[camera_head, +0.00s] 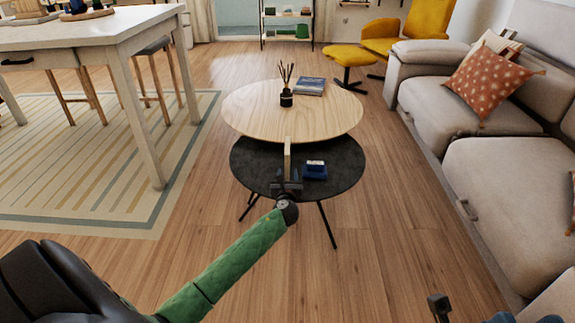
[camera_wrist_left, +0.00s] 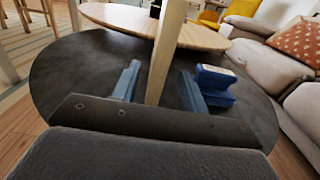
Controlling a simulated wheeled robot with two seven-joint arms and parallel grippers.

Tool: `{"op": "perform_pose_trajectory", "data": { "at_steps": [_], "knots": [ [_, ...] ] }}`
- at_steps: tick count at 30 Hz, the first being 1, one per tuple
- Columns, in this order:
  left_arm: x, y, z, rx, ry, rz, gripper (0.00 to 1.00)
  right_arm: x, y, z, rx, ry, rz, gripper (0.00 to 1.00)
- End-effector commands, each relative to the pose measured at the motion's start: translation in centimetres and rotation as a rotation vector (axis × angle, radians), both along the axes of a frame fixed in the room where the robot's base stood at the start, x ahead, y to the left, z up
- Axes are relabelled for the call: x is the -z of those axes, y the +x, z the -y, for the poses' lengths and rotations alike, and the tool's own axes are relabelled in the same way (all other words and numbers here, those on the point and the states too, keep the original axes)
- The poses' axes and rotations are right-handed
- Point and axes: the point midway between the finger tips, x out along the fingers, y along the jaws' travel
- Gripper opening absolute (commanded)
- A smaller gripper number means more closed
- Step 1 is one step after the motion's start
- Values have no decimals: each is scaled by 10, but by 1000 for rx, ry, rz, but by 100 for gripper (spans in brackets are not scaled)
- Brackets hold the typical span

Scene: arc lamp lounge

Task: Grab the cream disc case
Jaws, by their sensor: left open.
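The cream disc case (camera_head: 287,158) stands upright, thin edge towards me, on the low black round table (camera_head: 252,160). In the left wrist view the case (camera_wrist_left: 167,50) rises between the two blue-grey fingers of my left gripper (camera_wrist_left: 159,85). My left gripper (camera_head: 287,182) is open, one finger on each side of the case, with gaps showing. The gripper hides the foot of the case in the head view. A dark part at the lower right edge of the head view seems to be my right gripper (camera_head: 440,308); its jaw state is unclear.
A blue item (camera_head: 315,170) lies just right of the case; it also shows beside the right finger (camera_wrist_left: 214,88). The higher wooden table (camera_head: 250,112) holds a reed diffuser (camera_head: 286,97) and books (camera_head: 310,86). A grey sofa (camera_head: 450,103) stands right.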

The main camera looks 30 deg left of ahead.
Motion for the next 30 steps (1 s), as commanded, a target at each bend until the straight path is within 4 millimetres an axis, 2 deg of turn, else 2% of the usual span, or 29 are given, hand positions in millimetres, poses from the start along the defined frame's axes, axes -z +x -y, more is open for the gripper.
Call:
{"op": "perform_pose_trajectory", "data": {
  "at_steps": [11, 19, 27, 28, 30],
  "knots": [
    [-1, 25, -17, -2, -3, 2, 44, 6, 1, -3, -23, 9, 1, 36],
    [-3, 55, -35, -2, -4, 0, 44, 15, 2, -6, -44, 14, 3, 36],
    [-5, 59, -37, -1, -4, 0, 44, 15, 2, -7, -45, 9, 2, 36],
    [-5, 59, -37, -1, -4, 0, 42, 15, 2, -7, -45, 9, 2, 36],
    [-5, 59, -37, -1, -4, 0, 28, 15, 2, -7, -45, 9, 2, 36]
  ]
}}
